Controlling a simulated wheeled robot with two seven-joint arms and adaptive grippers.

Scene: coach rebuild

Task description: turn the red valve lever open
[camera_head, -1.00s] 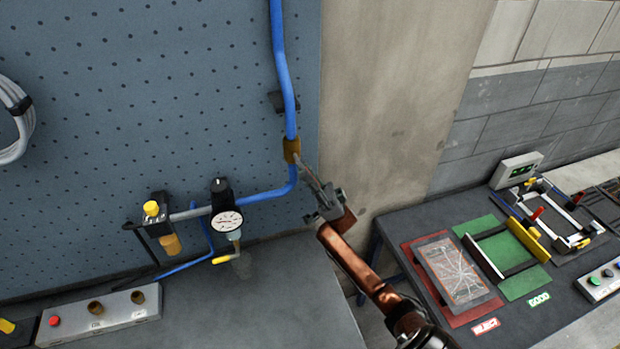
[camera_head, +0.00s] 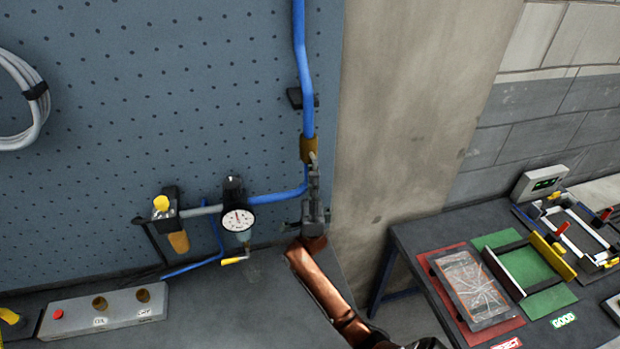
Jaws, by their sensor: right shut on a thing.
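The brass valve body (camera_head: 309,149) sits in the blue pipe on the pegboard, just left of the board's right edge. My right gripper (camera_head: 314,164) reaches up to it from below, its fingers nearly vertical and close against the valve's lower right side. It is shut on the valve lever. The lever is hidden by the fingers, and I see no red on it. My left gripper is not in view.
A pressure gauge (camera_head: 238,220) and a filter with a yellow knob (camera_head: 161,204) sit left of the gripper. A control box (camera_head: 104,311) stands on the bench. At right, a table holds a red mat (camera_head: 431,264) and a green mat (camera_head: 551,299).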

